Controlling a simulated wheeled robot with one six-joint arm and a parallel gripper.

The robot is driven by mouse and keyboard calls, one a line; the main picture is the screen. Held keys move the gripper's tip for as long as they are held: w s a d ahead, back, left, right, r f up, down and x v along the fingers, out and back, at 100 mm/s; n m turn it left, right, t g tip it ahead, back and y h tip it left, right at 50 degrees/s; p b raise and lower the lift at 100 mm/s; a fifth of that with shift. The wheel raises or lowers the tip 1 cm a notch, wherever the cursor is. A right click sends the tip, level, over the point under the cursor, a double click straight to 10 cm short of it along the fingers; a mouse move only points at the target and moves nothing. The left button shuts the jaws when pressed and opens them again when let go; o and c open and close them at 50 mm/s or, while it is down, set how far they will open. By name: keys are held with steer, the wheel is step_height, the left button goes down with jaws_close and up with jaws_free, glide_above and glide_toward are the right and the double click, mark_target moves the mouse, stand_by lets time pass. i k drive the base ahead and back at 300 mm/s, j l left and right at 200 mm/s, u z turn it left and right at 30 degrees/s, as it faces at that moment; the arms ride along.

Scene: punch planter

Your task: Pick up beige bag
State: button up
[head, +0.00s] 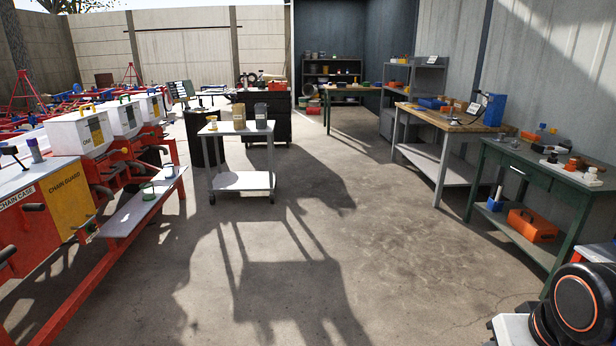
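A small beige upright item (239,117), which looks like the beige bag, stands on the top shelf of a light grey wheeled cart (229,129), left of the picture's middle. A grey item (261,115) stands close to its right on the same shelf. The beige item is too far off to show details. My gripper is not in view; only a dark, orange-ringed part of my arm shows at the bottom right.
Open concrete floor (300,240) lies in front of the cart. A red machine with white boxes (80,135) lines the left. A wooden-topped workbench (440,115) and a green workbench (540,166) line the right. A dark cabinet (266,117) stands behind the cart.

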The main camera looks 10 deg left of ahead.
mark_target(239, 110)
steer(key=i+j+u, duration=0.3)
steer(key=i, duration=0.5)
steer(key=i+u, duration=0.3)
steer(key=i, duration=2.2)
steer(key=i+u, duration=0.1)
steer(key=i, duration=0.35)
steer(key=i+l+u, duration=0.1)
steer(key=i, duration=0.35)
